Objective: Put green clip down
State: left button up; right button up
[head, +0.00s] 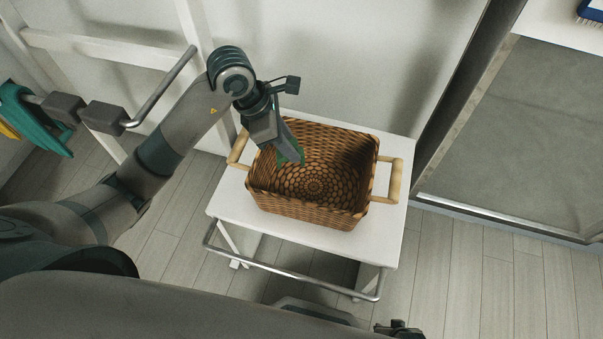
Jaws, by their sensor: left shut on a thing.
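My left gripper (287,150) reaches down into the left back part of a woven brown basket (312,209). It is shut on a green clip (294,152), of which only small green parts show around the fingers. The clip is inside the basket's outline, near its left back wall. I cannot tell whether it touches the basket's floor. The fingertips are partly hidden by the clip and the gripper body. My right gripper's jaws do not show.
The basket, with two wooden handles (394,181), stands on a small white table (395,231) with a metal rail (300,281). Its visible floor is bare. A grey floor recess lies at the right.

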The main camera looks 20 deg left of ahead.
pick_arm(q)
jog(key=shift+f, duration=2.5)
jog(key=shift+f, duration=1.85)
jog(key=shift+f, duration=0.2)
jog(key=o, duration=1)
jog(key=shift+r, duration=0.15)
